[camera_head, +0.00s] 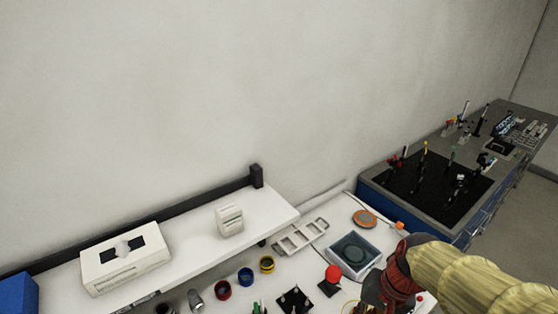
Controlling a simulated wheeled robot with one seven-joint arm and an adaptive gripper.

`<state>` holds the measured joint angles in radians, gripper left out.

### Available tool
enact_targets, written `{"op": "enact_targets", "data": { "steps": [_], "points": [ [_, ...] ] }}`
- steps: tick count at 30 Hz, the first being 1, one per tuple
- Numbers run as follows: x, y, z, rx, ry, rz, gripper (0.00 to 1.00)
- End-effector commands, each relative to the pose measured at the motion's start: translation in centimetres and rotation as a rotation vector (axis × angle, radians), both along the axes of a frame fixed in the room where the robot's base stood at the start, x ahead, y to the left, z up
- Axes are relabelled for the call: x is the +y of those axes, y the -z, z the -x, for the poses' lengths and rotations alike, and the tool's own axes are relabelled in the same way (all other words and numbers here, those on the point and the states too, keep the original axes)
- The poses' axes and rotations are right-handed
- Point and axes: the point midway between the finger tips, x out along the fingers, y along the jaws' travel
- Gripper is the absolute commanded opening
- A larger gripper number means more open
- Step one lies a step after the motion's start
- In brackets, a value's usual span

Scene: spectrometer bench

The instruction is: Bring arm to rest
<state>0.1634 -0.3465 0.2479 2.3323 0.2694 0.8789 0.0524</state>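My arm comes in from the lower right in a yellowish ribbed sleeve, with a dark red and black wrist (398,278) at its end. The wrist hangs over the front right part of the white bench. My gripper's fingers are not clearly visible; they are hidden or cut off at the lower edge, so I cannot tell whether they hold anything.
A white rack (301,237) and several coloured rings lie left. A white shelf (190,258) carries two white devices. A blue cabinet with a black board (425,186) stands right.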

Motion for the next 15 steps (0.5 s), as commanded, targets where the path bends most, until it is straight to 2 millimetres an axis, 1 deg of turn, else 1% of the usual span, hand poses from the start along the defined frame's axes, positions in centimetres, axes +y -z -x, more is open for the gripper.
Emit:
{"op": "enact_targets", "data": {
  "steps": [1,3,7,12,15],
  "points": [
    [-0.5,0.4,0.9,-0.053,-0.080,0.058,0.00],
    [-1.3,0.0,2.1,-0.117,-0.174,0.140,0.00],
    [-2.1,-0.8,3.7,-0.244,-0.271,0.260,0.00],
    [-1.2,-2.1,4.5,-0.402,-0.307,0.301,0.00],
    [-0.7,-2.3,4.6,-0.441,-0.318,0.303,0.00]
  ]
}}
